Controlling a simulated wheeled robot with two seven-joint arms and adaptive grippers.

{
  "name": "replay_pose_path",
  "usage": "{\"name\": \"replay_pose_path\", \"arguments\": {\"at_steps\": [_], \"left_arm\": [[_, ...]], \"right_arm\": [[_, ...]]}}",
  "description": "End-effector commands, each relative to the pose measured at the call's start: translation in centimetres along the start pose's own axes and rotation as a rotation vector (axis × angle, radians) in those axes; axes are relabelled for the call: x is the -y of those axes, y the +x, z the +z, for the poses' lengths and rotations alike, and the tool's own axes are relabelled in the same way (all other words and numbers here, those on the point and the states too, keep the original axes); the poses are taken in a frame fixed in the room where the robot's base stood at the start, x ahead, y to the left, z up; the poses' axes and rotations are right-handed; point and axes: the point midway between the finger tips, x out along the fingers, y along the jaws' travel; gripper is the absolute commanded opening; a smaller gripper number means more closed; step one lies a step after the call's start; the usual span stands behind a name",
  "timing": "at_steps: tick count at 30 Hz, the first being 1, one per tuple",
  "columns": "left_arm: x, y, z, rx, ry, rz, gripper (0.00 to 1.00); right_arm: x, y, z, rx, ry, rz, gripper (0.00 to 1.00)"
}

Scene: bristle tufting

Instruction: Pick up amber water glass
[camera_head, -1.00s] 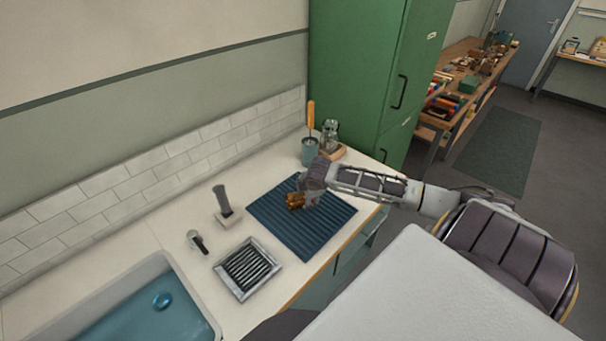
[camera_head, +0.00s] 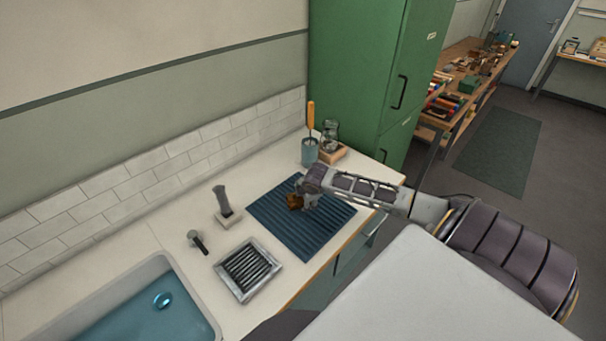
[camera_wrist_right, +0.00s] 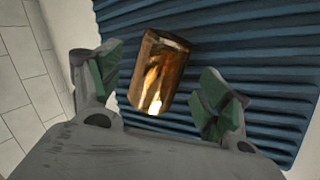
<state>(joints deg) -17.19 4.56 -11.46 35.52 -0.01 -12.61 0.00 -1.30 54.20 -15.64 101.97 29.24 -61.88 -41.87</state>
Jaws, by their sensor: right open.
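The amber water glass (camera_head: 294,202) is on the blue ribbed mat (camera_head: 276,222) on the counter. In the right wrist view the glass (camera_wrist_right: 158,72) is a brown-orange translucent cylinder, between and a little ahead of the two open fingers. My right gripper (camera_wrist_right: 162,95) is open with green pads, and neither pad visibly touches the glass. In the head view my right gripper (camera_head: 304,199) is right over the mat beside the glass and hides part of it. My left gripper is not in view.
A cup with an orange-handled brush (camera_head: 310,150) and a glass jar on a wooden block (camera_head: 332,150) stand behind the mat. A tiled wall backs the counter.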

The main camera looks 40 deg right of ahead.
Motion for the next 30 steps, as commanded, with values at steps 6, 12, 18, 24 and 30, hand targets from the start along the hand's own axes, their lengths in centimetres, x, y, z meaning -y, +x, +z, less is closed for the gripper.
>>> {"name": "replay_pose_path", "arguments": {"at_steps": [6, 12, 18, 24, 30], "left_arm": [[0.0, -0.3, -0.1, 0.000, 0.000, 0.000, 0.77], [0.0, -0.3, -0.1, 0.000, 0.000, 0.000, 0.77], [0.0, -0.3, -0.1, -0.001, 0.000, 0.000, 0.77], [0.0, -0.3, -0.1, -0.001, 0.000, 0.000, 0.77], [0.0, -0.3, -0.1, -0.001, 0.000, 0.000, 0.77]], "right_arm": [[0.1, 1.9, 0.0, -0.001, 0.003, 0.000, 0.77], [0.2, 3.3, 0.1, 0.001, 0.001, 0.000, 0.77], [0.2, 3.7, 0.0, 0.000, -0.001, 0.001, 0.77], [0.2, 3.7, 0.0, 0.000, -0.001, 0.001, 0.77], [0.2, 3.7, 0.1, 0.000, 0.000, 0.000, 0.76]]}}
